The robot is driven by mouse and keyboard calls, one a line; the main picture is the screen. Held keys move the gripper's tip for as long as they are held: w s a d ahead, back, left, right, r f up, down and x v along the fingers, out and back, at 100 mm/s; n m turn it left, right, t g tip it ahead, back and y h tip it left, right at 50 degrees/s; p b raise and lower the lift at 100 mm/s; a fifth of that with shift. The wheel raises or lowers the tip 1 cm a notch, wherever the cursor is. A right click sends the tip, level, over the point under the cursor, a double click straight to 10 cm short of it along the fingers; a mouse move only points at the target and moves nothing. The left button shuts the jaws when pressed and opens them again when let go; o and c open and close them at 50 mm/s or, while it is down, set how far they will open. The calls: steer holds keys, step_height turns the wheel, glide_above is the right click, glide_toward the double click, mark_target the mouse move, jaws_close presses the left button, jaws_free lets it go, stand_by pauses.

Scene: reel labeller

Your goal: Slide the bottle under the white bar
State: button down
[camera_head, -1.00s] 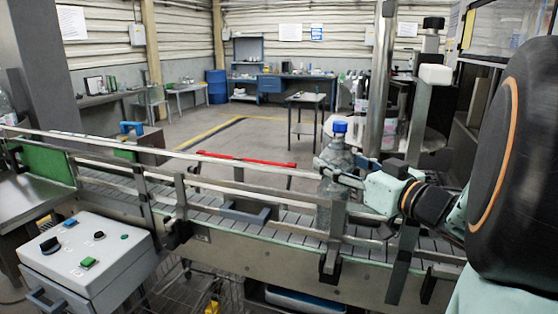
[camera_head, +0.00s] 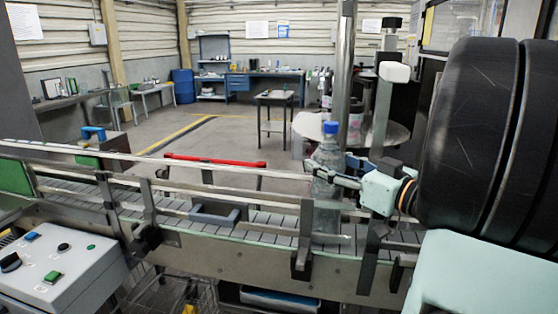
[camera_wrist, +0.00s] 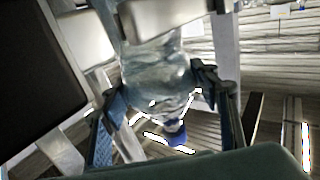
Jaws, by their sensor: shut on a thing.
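A clear bottle with a blue cap (camera_head: 327,160) stands upright on the conveyor, behind the front guide rail. My gripper (camera_head: 324,174) reaches in from the right and is shut around the bottle's upper body. In the wrist view the bottle (camera_wrist: 158,75) appears upside down, cap low, between the two fingers of my gripper (camera_wrist: 162,92). A white block (camera_head: 393,71) sits on an upright post to the right of the bottle, higher than its cap. I cannot tell surely whether this block is the white bar. The bottle's lower part is partly hidden by the rail.
The slatted conveyor (camera_head: 270,232) runs left and right between metal guide rails. Clamp brackets and a steel column (camera_head: 342,80) stand close to the bottle. A control box (camera_head: 62,275) is at lower left. A round table (camera_head: 390,133) lies behind the post.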

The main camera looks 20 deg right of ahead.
steer(key=s+d, duration=0.6)
steer(key=d, duration=0.3)
steer(key=shift+s+d, duration=0.15)
stand_by(1.0)
steer(key=shift+p, duration=0.3)
steer(key=c, duration=0.7)
jaws_free()
steer(key=shift+o, duration=0.2)
steer(key=v, duration=1.2)
